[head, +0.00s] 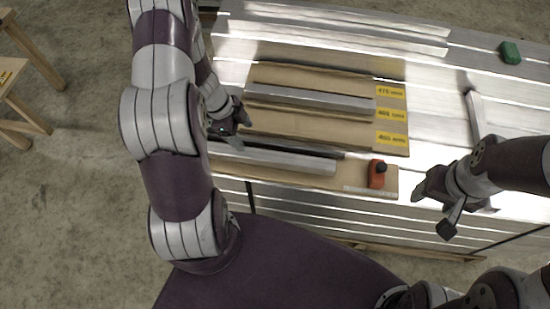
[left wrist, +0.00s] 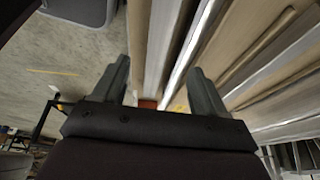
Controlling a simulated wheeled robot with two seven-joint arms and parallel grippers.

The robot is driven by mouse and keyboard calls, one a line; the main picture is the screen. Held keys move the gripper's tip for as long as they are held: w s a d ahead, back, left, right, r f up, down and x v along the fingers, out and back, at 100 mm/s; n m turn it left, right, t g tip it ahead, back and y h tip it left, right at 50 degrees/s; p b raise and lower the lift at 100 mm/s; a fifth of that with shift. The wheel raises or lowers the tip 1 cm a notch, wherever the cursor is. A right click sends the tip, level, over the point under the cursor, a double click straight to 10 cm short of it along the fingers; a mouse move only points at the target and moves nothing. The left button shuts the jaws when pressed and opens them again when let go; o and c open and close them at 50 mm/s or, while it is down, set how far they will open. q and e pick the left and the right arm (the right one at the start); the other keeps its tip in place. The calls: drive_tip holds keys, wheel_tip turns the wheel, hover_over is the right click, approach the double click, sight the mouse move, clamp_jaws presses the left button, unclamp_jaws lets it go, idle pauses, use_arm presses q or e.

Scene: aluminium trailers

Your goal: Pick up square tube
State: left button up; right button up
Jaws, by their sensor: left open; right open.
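One square tube (head: 280,158) lies lengthwise on the front board, beside a dark strip. Another square tube (head: 310,100) lies on a cardboard sheet (head: 290,122) with yellow length labels (head: 390,114). My left gripper (head: 241,126) is open and empty, above the left part of the boards, between the two tubes in the head view. In the left wrist view, its fingers (left wrist: 160,82) stand apart, with a silver tube (left wrist: 190,45) running lengthwise beyond them. My right gripper (head: 432,211) is open and empty near the front edge at the right.
An orange and black tool (head: 377,173) stands on the front board's right end, near a ruler-like strip (head: 370,190). A green block (head: 510,52) is at the back right. A metal bar (head: 474,115) lies at the right. Wooden stools (head: 30,50) stand on the floor at the left.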

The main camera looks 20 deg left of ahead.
use_arm(q)
drive_tip(key=b, duration=0.2)
hover_over(262, 154)
drive_tip(key=s+a, duration=0.1)
drive_tip(key=a, duration=0.1)
wheel_tip(262, 154, down, 6)
drive_tip(key=shift+a+f, duration=0.1)
drive_tip(key=shift+f, duration=0.1)
drive_tip(key=b+x, duration=0.1)
drive_tip(key=x, duration=0.4)
drive_tip(key=shift+w+d+f+b, duration=0.2)
drive_tip(key=shift+d+f+b, duration=0.1)
drive_tip(key=shift+b, duration=0.1)
drive_tip(key=shift+r, duration=0.1)
clamp_jaws()
